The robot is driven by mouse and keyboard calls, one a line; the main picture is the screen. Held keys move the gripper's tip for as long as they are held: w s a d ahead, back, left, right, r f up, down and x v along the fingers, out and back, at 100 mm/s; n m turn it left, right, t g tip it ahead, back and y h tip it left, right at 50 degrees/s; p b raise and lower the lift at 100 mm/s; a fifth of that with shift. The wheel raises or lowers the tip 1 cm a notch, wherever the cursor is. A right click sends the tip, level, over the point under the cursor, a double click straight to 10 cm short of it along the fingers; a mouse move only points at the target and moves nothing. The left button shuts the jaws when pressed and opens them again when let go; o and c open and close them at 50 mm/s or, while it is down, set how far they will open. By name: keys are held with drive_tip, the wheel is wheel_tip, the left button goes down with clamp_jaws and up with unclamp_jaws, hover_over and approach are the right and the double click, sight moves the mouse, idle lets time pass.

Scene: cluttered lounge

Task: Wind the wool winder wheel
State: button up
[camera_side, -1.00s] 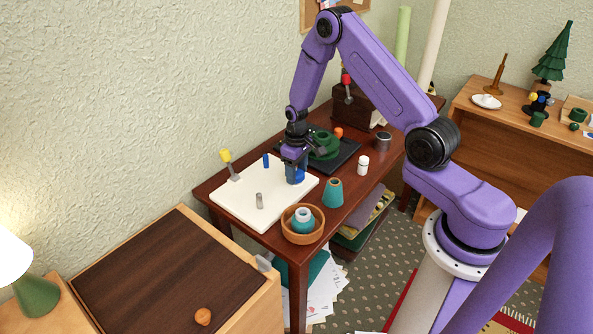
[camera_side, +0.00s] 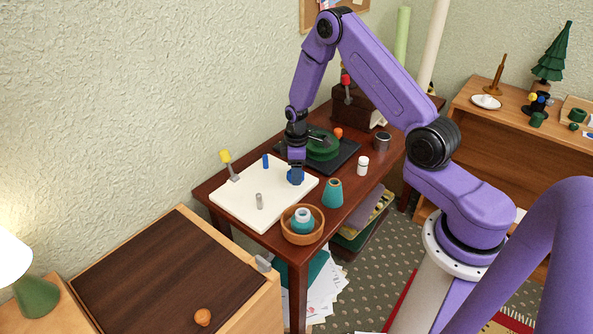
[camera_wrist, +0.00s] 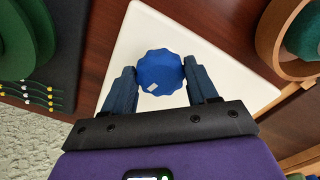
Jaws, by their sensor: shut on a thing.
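A blue scalloped wheel (camera_side: 296,177) sits on a white board (camera_side: 245,207) on the dark red wooden table. In the wrist view, the wheel (camera_wrist: 160,73) shows a small white mark near its lower left edge. My gripper (camera_wrist: 160,80) reaches down over it, one finger on each side, and is shut on it. In the side view, my gripper (camera_side: 296,163) hides part of the wheel.
A green spool-like piece (camera_side: 322,148) on a black base (camera_side: 348,155) stands just behind. A wooden bowl (camera_side: 302,236) holding a teal cone, another teal cone (camera_side: 333,194) and a white bottle (camera_side: 363,165) stand close by to the right and front.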

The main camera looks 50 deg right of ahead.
idle(0.3)
drive_tip(key=o, duration=1.1)
drive_tip(key=shift+c, duration=0.2)
wheel_tip(320, 180, up, 18)
drive_tip(key=shift+f, duration=0.25)
